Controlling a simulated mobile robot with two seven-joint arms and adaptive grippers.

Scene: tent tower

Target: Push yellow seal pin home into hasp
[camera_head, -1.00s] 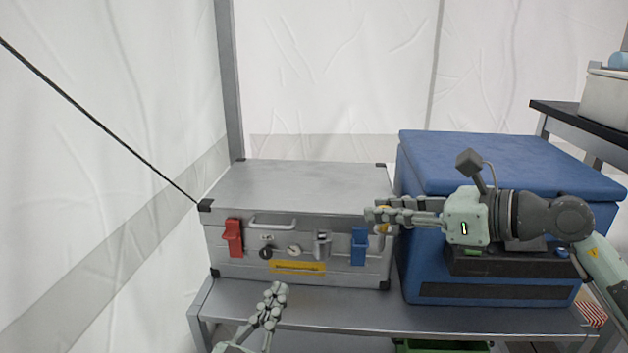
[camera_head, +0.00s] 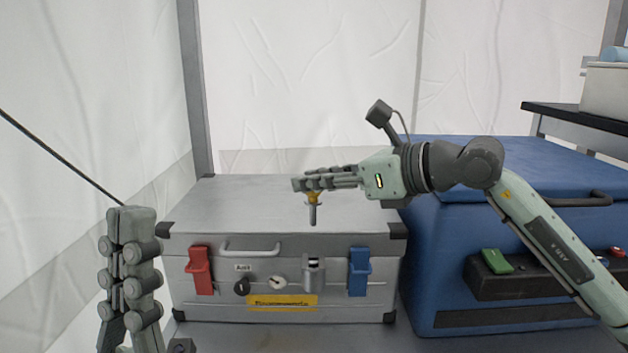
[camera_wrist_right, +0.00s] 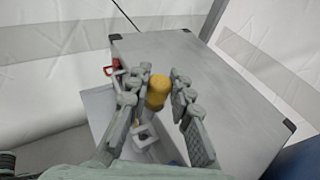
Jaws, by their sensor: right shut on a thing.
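The seal pin (camera_head: 313,212) has a yellow head and a grey shank pointing down. My right gripper (camera_head: 299,184) is shut on its head and holds it above the front edge of the silver case (camera_head: 215,205). In the right wrist view the yellow head (camera_wrist_right: 158,91) sits between the fingers. The grey hasp (camera_head: 313,272) is on the case front, below the pin and apart from it. In the right wrist view a pale square loop (camera_wrist_right: 145,135) shows below the head. My left gripper (camera_head: 130,225) points up, empty, at the left front; its finger gap is unclear.
A red latch (camera_head: 200,272) and a blue latch (camera_head: 359,272) flank the case front, with a handle, two round fittings and a yellow label between. A blue cooler box (camera_head: 450,275) stands close on the right. A dark strap runs down at left.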

